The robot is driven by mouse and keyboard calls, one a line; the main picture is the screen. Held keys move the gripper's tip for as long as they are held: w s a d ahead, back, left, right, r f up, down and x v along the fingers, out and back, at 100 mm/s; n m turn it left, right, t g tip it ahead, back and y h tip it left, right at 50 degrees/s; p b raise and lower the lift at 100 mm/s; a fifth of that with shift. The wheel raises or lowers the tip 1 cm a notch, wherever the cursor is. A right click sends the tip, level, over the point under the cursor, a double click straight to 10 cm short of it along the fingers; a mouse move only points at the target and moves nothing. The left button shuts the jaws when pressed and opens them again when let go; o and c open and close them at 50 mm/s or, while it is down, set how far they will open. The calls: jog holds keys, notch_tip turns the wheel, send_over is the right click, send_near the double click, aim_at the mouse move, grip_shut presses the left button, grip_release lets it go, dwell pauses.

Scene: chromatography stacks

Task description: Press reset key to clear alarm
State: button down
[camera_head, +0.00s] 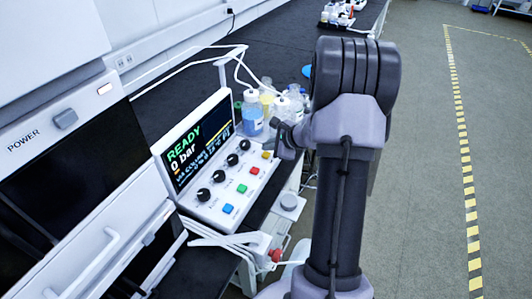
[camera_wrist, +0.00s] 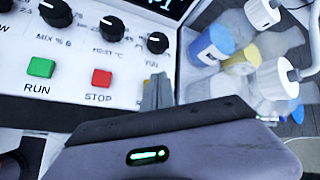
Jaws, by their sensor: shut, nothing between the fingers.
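The control panel (camera_head: 228,178) has a tilted screen (camera_head: 198,140) reading READY and 0 bar. Below its black knobs is a row of coloured keys: blue (camera_head: 228,208), green (camera_head: 241,188), red (camera_head: 255,170) and yellow (camera_head: 267,154). The wrist view shows the green key (camera_wrist: 40,67) labelled RUN and the red key (camera_wrist: 102,77) labelled STOP. No key is legibly labelled reset. My gripper (camera_wrist: 158,90) is shut and empty, its tips in front of the yellow key's place, right of STOP. The yellow key is mostly hidden there; contact cannot be told.
Bottles (camera_head: 253,115) with clear, blue and yellow contents stand close to the panel's right end, with thin white tubing above. A white instrument labelled POWER (camera_head: 65,119) is at the left. Open floor (camera_head: 425,150) lies to the right.

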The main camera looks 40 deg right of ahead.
aim_at(268, 155)
notch_tip(268, 155, up, 5)
jog(key=p, duration=0.3)
jog(key=shift+p, duration=0.4)
dwell(0.5)
